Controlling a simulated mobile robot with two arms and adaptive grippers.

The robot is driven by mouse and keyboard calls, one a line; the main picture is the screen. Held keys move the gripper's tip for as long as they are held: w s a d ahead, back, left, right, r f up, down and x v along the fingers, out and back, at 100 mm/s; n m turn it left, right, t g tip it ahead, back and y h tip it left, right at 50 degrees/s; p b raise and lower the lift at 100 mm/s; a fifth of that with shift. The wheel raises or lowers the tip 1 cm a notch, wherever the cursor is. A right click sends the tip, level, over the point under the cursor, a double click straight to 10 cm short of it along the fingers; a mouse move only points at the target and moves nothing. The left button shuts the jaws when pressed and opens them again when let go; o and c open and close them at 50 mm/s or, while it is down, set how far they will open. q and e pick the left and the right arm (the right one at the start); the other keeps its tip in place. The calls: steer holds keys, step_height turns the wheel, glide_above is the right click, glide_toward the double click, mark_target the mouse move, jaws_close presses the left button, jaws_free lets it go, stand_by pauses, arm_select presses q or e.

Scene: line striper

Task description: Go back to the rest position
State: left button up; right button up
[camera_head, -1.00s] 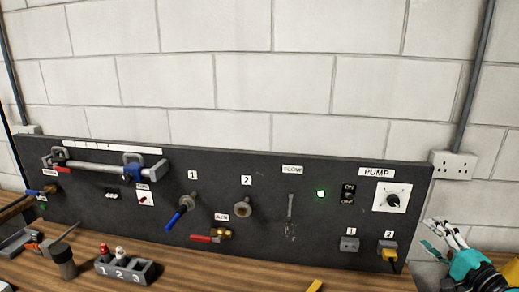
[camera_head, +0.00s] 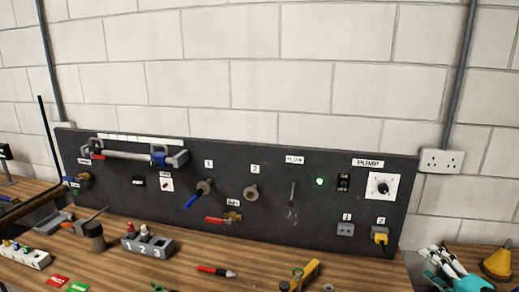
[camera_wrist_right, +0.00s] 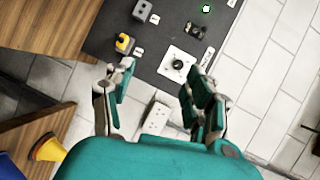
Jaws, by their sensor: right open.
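My right gripper (camera_head: 447,268) is at the lower right of the head view, just past the right end of the black panel (camera_head: 120,205). In the right wrist view my right gripper (camera_wrist_right: 160,92) has its two teal and grey fingers spread apart with nothing between them. The panel with the pump knob (camera_wrist_right: 178,64) and a yellow plug (camera_wrist_right: 123,44) lies beyond the fingertips, apart from them. My left gripper is not in the head view.
The wooden bench (camera_head: 180,264) holds a grey numbered block (camera_head: 147,246), a red and black pen (camera_head: 216,271), a dark cup (camera_head: 95,236) and a white strip (camera_head: 25,256). A yellow cone-shaped object (camera_head: 497,264) stands at right. A wall socket (camera_head: 440,161) is above the gripper.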

steer(key=s+a+f+n+g, duration=0.75)
steer(key=s+a+f, duration=0.35)
steer(key=a+f, duration=0.3)
steer(key=s+a+f+n+g+h, duration=0.2)
steer(key=s+a+f+n, duration=0.15)
steer(key=s, duration=0.65)
steer(key=s+a+f+n+g+h, duration=0.1)
steer(key=s+a+f+n+g, duration=0.3)
steer(key=s, duration=0.6)
step_height(320, 180, down, 30)
steer(key=s+n+b, duration=0.1)
steer(key=b, duration=0.3)
arm_select(q)
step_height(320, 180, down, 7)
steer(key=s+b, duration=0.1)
steer(key=b, duration=0.2)
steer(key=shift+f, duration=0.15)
arm_select(e)
steer(key=s+d+f, duration=0.1)
steer(key=s+f, duration=0.7)
steer(key=f, duration=0.1)
steer(key=s+d+f+g, duration=0.1)
steer(key=s+d+f, duration=0.1)
steer(key=s+f, duration=0.6)
steer(key=shift+s+d+f, duration=0.25)
steer(key=shift+d+f, duration=0.05)
steer(key=shift+f, duration=0.25)
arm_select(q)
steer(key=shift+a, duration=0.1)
